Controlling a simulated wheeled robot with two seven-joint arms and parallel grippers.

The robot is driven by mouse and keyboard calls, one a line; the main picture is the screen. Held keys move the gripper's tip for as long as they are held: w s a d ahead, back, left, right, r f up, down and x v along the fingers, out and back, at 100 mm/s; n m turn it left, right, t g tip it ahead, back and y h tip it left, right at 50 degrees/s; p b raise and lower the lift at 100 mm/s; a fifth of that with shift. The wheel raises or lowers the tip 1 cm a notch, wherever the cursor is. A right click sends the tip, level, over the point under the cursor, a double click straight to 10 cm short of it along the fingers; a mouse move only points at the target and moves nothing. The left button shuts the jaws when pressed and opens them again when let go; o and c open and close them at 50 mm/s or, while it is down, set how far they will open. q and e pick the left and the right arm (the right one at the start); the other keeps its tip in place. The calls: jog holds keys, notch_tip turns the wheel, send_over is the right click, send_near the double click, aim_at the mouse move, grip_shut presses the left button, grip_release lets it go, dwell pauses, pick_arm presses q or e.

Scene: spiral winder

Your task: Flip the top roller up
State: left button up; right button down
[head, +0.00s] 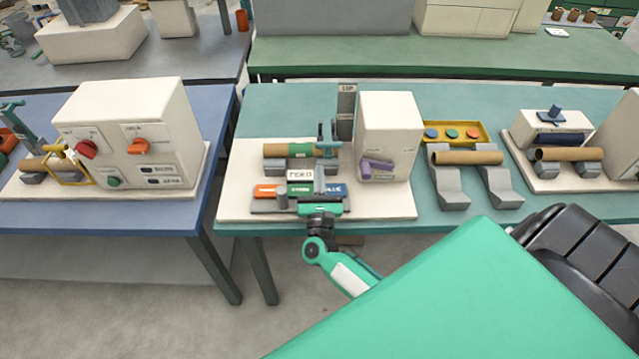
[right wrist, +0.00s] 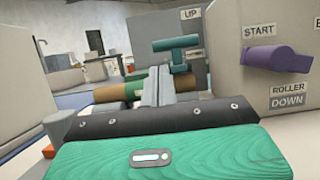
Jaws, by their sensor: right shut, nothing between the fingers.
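The winder in the middle stands on a white base plate (head: 240,200) with a white housing (head: 392,125). A cardboard tube with a green band (head: 275,150) lies across its front. A teal T-shaped part (head: 328,148), perhaps the top roller's handle, is at the tube's right end; it also shows in the right wrist view (right wrist: 175,44). A grey post marked UP (head: 346,105) stands behind. My right gripper (head: 319,180) is shut and empty, in front of the tube; its fingers (right wrist: 157,86) point toward the teal part in the right wrist view. My left gripper is not in view.
A purple lever (head: 377,168) marked START juts from the housing, above a ROLLER DOWN label (right wrist: 288,95). Coloured labelled blocks (head: 268,191) lie along the plate's front. Grey cradles with another tube (head: 468,158) stand to the right. A blue table (head: 100,216) is at left.

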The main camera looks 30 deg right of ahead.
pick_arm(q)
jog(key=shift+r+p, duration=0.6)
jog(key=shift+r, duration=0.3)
pick_arm(e)
jog(key=shift+x, duration=2.15)
